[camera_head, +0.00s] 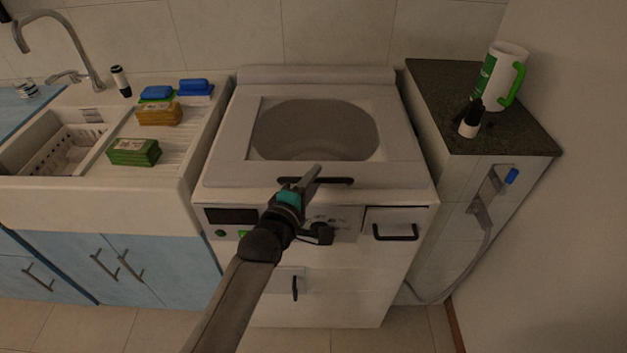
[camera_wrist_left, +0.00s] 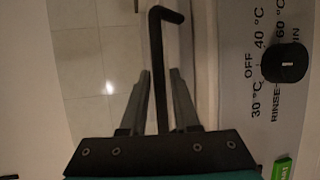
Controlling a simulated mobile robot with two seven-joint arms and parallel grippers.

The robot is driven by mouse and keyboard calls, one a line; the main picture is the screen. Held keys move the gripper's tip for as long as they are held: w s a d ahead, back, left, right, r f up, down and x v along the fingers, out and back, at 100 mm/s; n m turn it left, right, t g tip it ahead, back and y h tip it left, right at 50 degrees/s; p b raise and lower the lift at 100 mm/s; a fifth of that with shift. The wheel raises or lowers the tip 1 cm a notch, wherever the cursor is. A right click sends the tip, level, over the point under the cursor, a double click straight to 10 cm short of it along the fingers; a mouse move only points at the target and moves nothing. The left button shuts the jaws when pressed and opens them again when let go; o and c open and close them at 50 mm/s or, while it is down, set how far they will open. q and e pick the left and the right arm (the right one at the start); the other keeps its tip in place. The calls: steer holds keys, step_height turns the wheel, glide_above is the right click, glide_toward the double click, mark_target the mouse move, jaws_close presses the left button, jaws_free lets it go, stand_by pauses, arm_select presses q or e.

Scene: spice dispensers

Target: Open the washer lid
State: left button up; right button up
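The washer is a white top-loading machine with its lid (camera_head: 228,130) down, lying flat. A large window in the lid shows the drum inside. A black bar handle (camera_head: 335,181) runs along the lid's front edge. My left gripper (camera_head: 314,175) is at this handle, in front of the lid. In the left wrist view the dark handle bar (camera_wrist_left: 157,60) runs between the two fingers of the left gripper (camera_wrist_left: 160,72). The fingers are apart, with narrow gaps beside the bar. My right gripper is not in view.
Below the lid is a control panel with a knob (camera_wrist_left: 286,63). A drawer with a black handle (camera_head: 395,233) is to its right. A sink counter with sponges (camera_head: 134,151) stands left. A dark-topped cabinet (camera_head: 440,90) with a green-and-white mug (camera_head: 497,75) stands right.

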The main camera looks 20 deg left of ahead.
arm_select(q)
steer(key=shift+c, duration=0.3)
jaws_close()
stand_by(1.1)
